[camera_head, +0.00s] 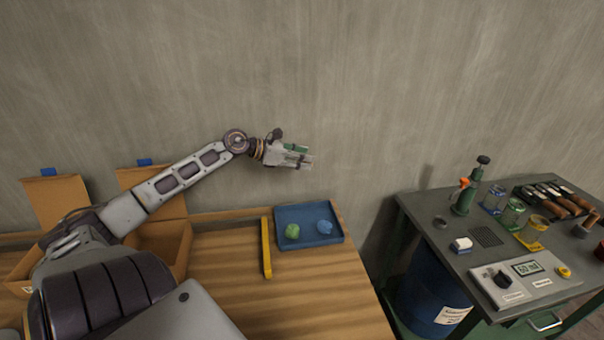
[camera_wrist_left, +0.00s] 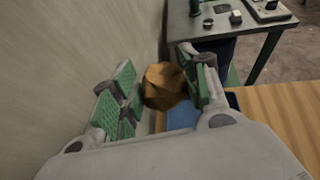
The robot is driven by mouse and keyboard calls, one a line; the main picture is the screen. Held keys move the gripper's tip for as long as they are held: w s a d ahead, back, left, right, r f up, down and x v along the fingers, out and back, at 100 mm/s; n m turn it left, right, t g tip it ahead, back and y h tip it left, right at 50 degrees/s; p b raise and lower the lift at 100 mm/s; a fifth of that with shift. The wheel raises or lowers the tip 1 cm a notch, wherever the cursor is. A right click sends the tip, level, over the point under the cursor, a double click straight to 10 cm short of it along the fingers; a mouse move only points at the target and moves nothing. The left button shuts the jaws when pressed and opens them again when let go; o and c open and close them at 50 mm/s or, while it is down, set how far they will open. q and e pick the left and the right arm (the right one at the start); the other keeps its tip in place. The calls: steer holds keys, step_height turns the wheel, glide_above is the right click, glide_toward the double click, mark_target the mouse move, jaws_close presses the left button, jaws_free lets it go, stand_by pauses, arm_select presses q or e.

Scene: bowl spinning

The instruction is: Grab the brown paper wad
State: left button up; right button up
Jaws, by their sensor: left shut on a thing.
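The brown paper wad (camera_wrist_left: 164,86) is a crumpled ball between the green-padded fingers of my left gripper (camera_wrist_left: 158,92) in the left wrist view. My left gripper is shut on it. In the head view my left gripper (camera_head: 298,156) is raised in front of the wall, above and behind the blue tray (camera_head: 290,212). The wad cannot be made out in the head view. A green wad (camera_head: 292,231) and a blue wad (camera_head: 324,227) lie in the tray. My right gripper is not in view.
A yellow bar (camera_head: 266,248) lies on the wooden table (camera_head: 320,280) left of the tray. Open cardboard boxes (camera_head: 165,240) stand at the left. A dark workbench (camera_head: 425,215) with tools and a scale (camera_head: 520,280) stands to the right, with a blue barrel (camera_head: 425,295) below.

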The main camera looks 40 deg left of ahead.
arm_select(q)
steer(key=shift+r, duration=2.85)
